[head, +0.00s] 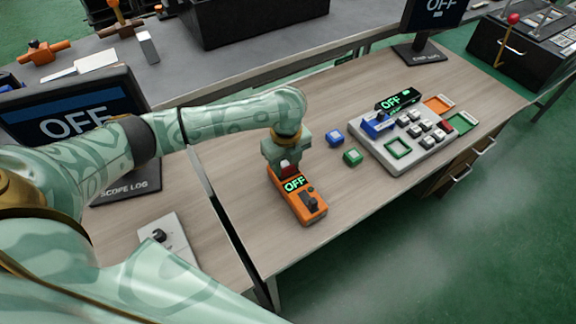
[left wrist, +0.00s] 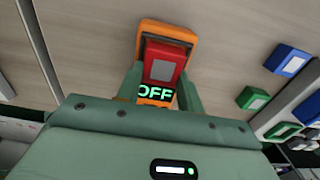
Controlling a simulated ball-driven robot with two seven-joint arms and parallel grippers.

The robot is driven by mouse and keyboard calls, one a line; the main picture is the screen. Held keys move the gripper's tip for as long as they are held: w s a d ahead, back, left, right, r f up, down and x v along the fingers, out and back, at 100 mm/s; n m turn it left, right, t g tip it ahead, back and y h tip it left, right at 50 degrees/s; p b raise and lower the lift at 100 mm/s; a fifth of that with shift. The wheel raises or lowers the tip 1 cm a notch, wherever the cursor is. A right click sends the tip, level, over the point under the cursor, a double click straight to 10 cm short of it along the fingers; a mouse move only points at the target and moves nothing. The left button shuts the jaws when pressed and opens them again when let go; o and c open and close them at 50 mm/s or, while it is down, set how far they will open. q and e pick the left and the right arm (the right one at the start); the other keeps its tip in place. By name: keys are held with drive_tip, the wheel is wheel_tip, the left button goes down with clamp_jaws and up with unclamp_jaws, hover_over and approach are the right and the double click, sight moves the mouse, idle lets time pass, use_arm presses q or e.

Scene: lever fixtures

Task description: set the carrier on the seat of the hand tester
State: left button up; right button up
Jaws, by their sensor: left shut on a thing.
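The hand tester (head: 309,217) is an orange box on the wooden table, with a lit green OFF display and a dark knob at its near end. My left gripper (head: 286,165) is over its far end, pointing down. It is shut on a red carrier (left wrist: 162,62) with a grey top plate, held between its fingers. In the left wrist view the carrier covers most of the orange seat end (left wrist: 168,30) of the tester. I cannot tell whether the carrier touches the seat. My right gripper is not in view.
A blue block (head: 335,138) and a green block (head: 353,157) stand to the right of the tester. Beyond them is a pale panel (head: 380,158) with several keys. A monitor (head: 75,118) stands at left. The table's front right is clear.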

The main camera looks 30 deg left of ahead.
sight(287, 167)
use_arm(q)
drive_tip(key=shift+r, duration=0.15)
drive_tip(key=shift+s+f, duration=0.1)
drive_tip(key=shift+f, duration=0.2)
drive_tip(key=o, duration=0.9)
drive_tip(key=shift+c, duration=0.2)
drive_tip(key=shift+o, duration=0.9)
drive_tip(key=shift+d+f, duration=0.1)
drive_tip(key=shift+s+f, duration=0.1)
wheel_tip(287, 167, up, 13)
drive_tip(key=p, duration=0.6)
